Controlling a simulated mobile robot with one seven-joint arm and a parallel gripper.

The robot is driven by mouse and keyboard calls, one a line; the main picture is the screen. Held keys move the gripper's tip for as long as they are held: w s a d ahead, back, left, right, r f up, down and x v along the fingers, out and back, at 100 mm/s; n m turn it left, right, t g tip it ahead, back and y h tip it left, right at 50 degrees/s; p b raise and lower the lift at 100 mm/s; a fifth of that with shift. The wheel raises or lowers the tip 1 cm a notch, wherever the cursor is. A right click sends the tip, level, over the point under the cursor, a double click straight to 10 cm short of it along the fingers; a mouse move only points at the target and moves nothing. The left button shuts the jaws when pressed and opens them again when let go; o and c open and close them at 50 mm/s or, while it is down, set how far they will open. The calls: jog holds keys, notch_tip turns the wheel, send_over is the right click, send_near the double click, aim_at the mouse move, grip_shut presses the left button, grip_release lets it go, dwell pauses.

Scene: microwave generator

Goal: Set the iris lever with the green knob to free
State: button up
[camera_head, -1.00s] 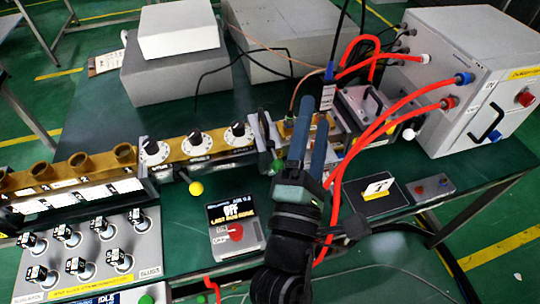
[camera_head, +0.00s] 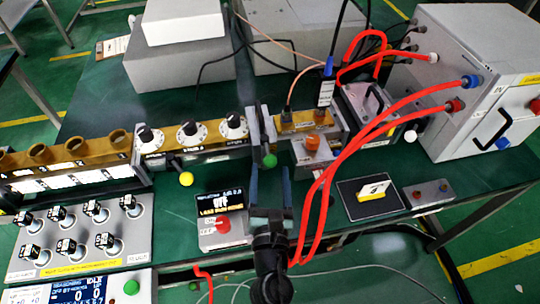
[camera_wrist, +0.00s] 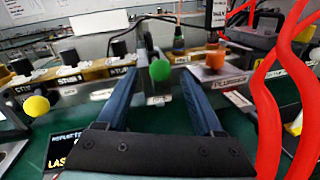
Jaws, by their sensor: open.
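The green knob (camera_head: 270,160) is on the iris lever at the front of the waveguide row, beside an upright grey flange plate (camera_head: 253,135). In the wrist view the green knob (camera_wrist: 160,70) appears between my two blue fingers, near their tips. My gripper (camera_head: 270,175) is open and empty, with its fingers pointing at the knob from the front. I cannot tell whether the knob is within the fingers or just beyond them. The lever's stem is mostly hidden, and no free mark is readable.
A yellow knob (camera_head: 186,179) stands to the left and an orange knob (camera_head: 312,142) to the right. Red cables (camera_head: 350,155) loop close on my gripper's right. A small display box (camera_head: 222,215) is at front left. A switch plate (camera_head: 370,197) lies at right.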

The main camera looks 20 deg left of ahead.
aim_at(270, 167)
jog(key=shift+x, duration=2.2)
grip_shut()
